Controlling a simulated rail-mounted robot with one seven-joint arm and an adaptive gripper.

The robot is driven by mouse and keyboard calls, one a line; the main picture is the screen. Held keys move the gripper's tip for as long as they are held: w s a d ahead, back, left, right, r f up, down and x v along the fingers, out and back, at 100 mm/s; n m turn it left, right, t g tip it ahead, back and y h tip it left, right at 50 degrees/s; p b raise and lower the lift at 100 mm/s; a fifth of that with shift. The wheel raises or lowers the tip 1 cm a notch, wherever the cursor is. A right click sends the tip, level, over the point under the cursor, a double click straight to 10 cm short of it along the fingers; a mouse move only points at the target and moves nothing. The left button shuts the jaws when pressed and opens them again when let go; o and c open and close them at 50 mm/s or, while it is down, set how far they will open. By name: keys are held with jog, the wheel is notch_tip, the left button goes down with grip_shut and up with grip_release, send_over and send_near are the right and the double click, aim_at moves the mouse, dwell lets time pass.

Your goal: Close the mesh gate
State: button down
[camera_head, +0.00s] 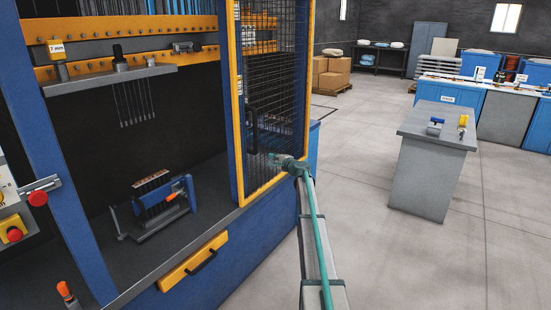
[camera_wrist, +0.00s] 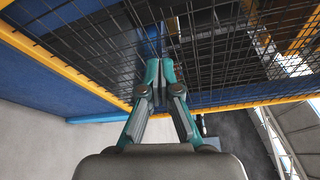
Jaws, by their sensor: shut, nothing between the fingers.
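The mesh gate (camera_head: 272,105) has a yellow frame and black wire mesh, and stands at the right part of the blue machine's front in the head view. The machine opening to its left is uncovered. A black handle (camera_head: 252,130) shows at the gate's left side.
Inside the machine, a blue and grey fixture (camera_head: 160,205) stands on the bed. A yellow drawer front (camera_head: 193,260) is below it. A red knob (camera_head: 38,198) is at the far left. A grey table (camera_head: 436,150) stands to the right, with clear floor around it.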

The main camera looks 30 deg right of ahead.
jog(key=w+p, duration=0.2)
jog(key=w, duration=0.5)
jog(key=a, duration=0.1)
jog(key=s+a+p, duration=0.1)
jog(key=a, duration=0.2)
jog(key=shift+s+r, duration=0.2)
jog(key=shift+s, duration=0.2)
